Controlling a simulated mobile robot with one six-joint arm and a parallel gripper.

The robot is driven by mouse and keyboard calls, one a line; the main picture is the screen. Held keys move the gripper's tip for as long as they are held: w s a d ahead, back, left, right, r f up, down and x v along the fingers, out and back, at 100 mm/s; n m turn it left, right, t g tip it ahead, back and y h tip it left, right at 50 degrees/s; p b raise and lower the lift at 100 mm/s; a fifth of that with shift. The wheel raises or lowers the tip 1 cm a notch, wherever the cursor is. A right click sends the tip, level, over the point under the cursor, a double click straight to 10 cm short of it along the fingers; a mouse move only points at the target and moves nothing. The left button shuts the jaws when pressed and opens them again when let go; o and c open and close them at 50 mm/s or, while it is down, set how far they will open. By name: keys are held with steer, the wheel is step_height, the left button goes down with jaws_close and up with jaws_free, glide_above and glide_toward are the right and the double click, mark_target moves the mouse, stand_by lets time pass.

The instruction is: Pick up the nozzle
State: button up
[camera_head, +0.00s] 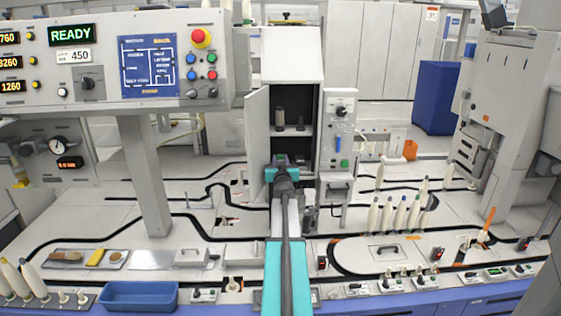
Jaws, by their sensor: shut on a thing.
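My gripper (283,168) is at the lower front of an open grey cabinet (311,150), at the end of my teal and grey arm. It is shut on a small dark piece with purple and green on it, which I take for the nozzle (281,159). My gripper and arm hide most of this piece, so its shape and tilt are unclear. On the cabinet shelf above stand a pale bobbin (280,118) and a small dark piece (300,124), both apart from my gripper.
The open cabinet door (258,140) stands left of my gripper, and a control box (340,115) is on the right. Several pale bobbins (400,215) stand on the right table. A blue bin (138,296) and a metal tray (72,266) are front left.

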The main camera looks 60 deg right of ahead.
steer(key=shift+r+p, duration=1.55)
steer(key=shift+r, duration=0.2)
steer(key=shift+s+a+f, duration=0.1)
steer(key=shift+s+a, duration=0.1)
steer(key=shift+a, duration=0.1)
steer(key=w+a+r+v, duration=0.1)
steer(key=v, duration=1.4)
steer(key=shift+r+p, duration=0.25)
steer(key=shift+p, duration=0.1)
steer(key=shift+w+a, duration=0.1)
